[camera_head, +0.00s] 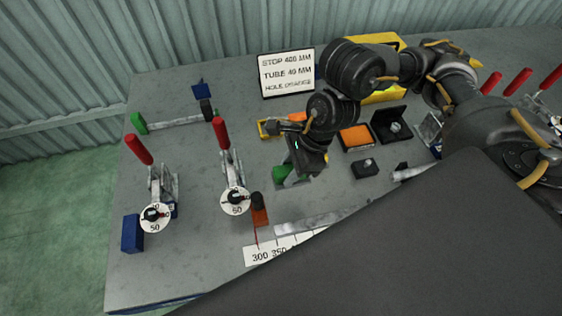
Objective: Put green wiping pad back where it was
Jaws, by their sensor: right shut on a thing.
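The green wiping pad (279,173) shows at the tip of my right gripper (292,176), low over the middle of the grey table. My right gripper points down and is shut on the pad, hiding much of it. I cannot tell whether the pad touches the table. My left gripper is not in view.
Two red-handled clamps with round dials (235,200) stand to the left. An orange pad in a dark tray (356,137), an open black case (390,124) and a small dark block (364,168) lie to the right. A sign (287,73) stands behind.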

